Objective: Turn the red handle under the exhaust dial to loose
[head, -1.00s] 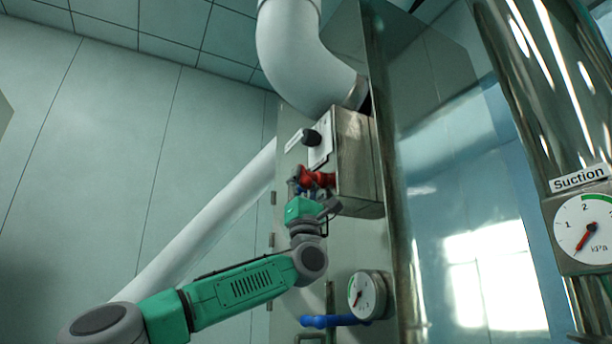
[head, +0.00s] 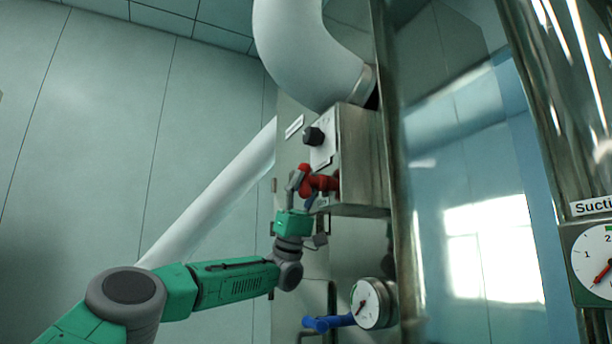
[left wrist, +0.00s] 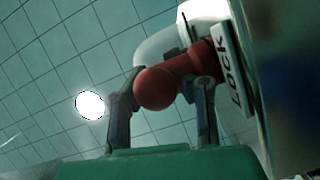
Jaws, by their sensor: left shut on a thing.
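The red handle (head: 322,183) sticks out of the left face of a metal box, below a black knob (head: 313,135). My left gripper (head: 303,188) comes up from below, with its fingers at the handle's outer end. In the left wrist view, the rounded red end of the handle (left wrist: 158,88) lies between the two fingers, and the gripper is shut on it. A white plate reading LOCK (left wrist: 236,72) stands behind the handle. No scale naming the exhaust dial can be read. My right gripper is out of view.
The metal box (head: 362,160) is on a tall cabinet under a thick white pipe (head: 305,60). Below are a round gauge (head: 372,303) and a blue handle (head: 327,323). A Suction gauge (head: 598,262) is at the right edge. Left of the box is open room before the wall.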

